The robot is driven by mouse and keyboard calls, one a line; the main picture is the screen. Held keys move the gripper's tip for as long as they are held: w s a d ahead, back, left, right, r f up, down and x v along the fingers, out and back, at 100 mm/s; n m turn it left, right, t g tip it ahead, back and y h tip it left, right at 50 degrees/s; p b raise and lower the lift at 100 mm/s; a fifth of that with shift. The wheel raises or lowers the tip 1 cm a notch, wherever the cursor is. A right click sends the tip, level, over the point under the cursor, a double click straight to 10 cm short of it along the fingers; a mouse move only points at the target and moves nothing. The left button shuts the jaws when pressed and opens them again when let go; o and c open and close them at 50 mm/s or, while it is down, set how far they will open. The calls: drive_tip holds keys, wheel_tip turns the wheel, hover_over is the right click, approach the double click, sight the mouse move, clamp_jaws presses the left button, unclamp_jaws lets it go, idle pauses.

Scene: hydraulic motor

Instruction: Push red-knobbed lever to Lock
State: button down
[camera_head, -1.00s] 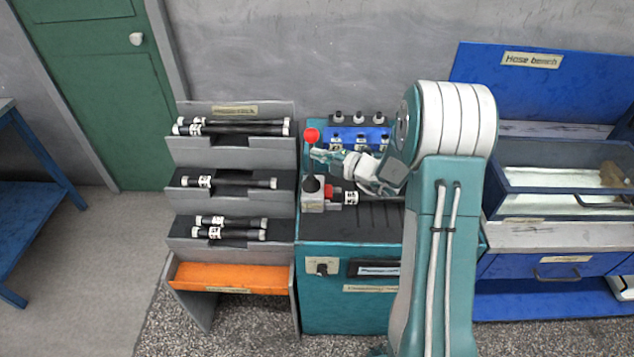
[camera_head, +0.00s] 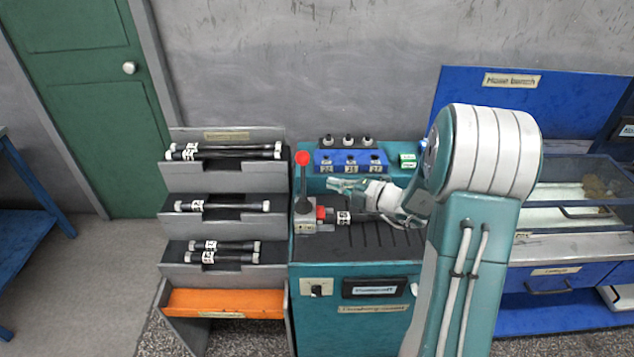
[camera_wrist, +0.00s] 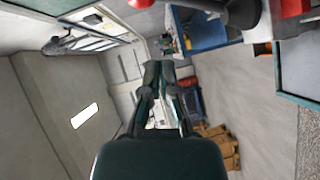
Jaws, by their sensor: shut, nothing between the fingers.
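The lever has a red knob (camera_head: 303,158) on a thin black rod that stands about upright from a grey base (camera_head: 306,222) at the left end of the teal bench. My gripper (camera_head: 332,184) is shut and empty. It points left, a short gap to the right of the rod and lower than the knob. In the wrist view the closed fingers (camera_wrist: 161,68) show at the centre with nothing between them. A red piece at the top edge there may be the knob. I cannot read a Lock mark.
A red block (camera_head: 321,213) and a black hose end (camera_head: 358,217) with a white label lie beside the lever base. A blue block (camera_head: 351,161) with fittings stands behind. A grey hose rack (camera_head: 225,225) is at left, the hose bench (camera_head: 560,250) at right.

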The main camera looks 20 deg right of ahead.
drive_tip(key=v, duration=0.3)
drive_tip(key=shift+s+a+r, duration=0.1)
drive_tip(key=shift+s+r, duration=0.1)
drive_tip(key=shift+r, duration=0.05)
drive_tip(key=shift+d, duration=0.2)
drive_tip(key=s+a+r+n+g+h, duration=0.1)
drive_tip(key=s+a+r+n+g, duration=0.35)
drive_tip(key=n, duration=0.75)
drive_tip(key=s+a+r+n+g, duration=0.1)
drive_tip(key=s+a+n+g, duration=0.4)
drive_tip(key=s+a+n, duration=0.6)
drive_tip(key=s+d+r+n+h, duration=0.1)
drive_tip(key=s+n+h, duration=0.2)
drive_tip(key=n, duration=0.5)
drive_tip(key=s+d+r+n+t+h, duration=0.1)
drive_tip(key=s+d+r+n+h, duration=0.1)
drive_tip(key=n, duration=0.7)
drive_tip(key=s+d+r+n+t+h, duration=0.1)
drive_tip(key=s+n+h, duration=0.3)
drive_tip(key=n, duration=0.4)
drive_tip(key=shift+s+d+r, duration=0.35)
drive_tip(key=shift+s+r, duration=0.1)
drive_tip(key=shift+s, duration=0.15)
